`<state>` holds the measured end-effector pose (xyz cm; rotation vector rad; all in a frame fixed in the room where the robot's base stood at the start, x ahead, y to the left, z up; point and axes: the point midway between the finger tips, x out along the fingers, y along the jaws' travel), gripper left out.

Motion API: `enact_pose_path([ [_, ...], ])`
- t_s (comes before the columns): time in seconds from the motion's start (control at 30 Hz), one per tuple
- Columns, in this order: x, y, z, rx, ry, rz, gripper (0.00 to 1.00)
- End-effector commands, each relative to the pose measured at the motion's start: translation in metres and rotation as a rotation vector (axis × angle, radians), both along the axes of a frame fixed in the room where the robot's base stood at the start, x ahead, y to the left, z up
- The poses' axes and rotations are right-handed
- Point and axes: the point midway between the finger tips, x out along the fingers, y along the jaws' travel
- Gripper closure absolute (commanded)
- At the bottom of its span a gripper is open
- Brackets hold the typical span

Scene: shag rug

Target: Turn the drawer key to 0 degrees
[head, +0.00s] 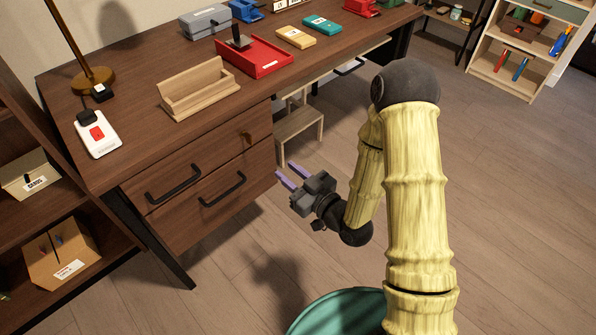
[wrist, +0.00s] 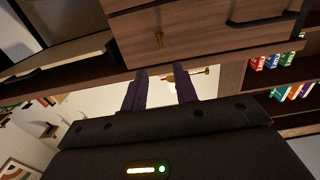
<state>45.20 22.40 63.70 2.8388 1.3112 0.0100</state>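The small brass drawer key (head: 247,137) sits in the upper drawer front (head: 200,172) of the wooden desk, near its right end. My gripper (head: 288,177) has two purple fingers and is to the right of the drawers and lower than the key. In the wrist view the fingers of my gripper (wrist: 161,76) are apart, with nothing held between them. The gripper does not touch the key.
The upper and lower drawers have black bar handles (head: 173,184) (head: 222,190). A wooden step stool (head: 299,128) stands beyond the drawers. The desk top holds a red tray (head: 262,64), a wooden holder (head: 200,92) and a switch box (head: 98,140). Open floor lies before the drawers.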

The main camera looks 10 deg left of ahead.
Motion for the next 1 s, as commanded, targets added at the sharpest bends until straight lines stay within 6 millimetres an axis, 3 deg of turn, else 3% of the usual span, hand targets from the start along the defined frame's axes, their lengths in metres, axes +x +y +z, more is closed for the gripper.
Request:
enact_pose_path([
  [0.43,-0.015,-0.017,0.003,-0.001,0.003,0.0,0.71],
  [1.0,-0.017,-0.019,0.0,0.0,0.0,-0.001,0.71],
])
